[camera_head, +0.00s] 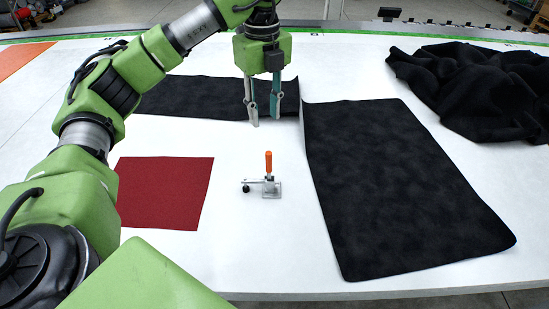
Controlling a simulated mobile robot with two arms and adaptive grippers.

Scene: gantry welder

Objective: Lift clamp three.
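One toggle clamp (270,187) shows, a small grey metal one with an upright orange handle and a dark rubber tip on its left side. It stands on the white table, between a red sheet and a large black sheet. I see no number on it. My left gripper (264,121) hangs fingers down behind the clamp, farther from the camera and apart from it. My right gripper is not in view.
The red sheet (165,192) lies left of the clamp, the large black sheet (395,185) right of it. Another black sheet (195,97) lies behind, beside my gripper. A crumpled black cloth (480,90) is at the back right. The white table (240,250) is clear in front of the clamp.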

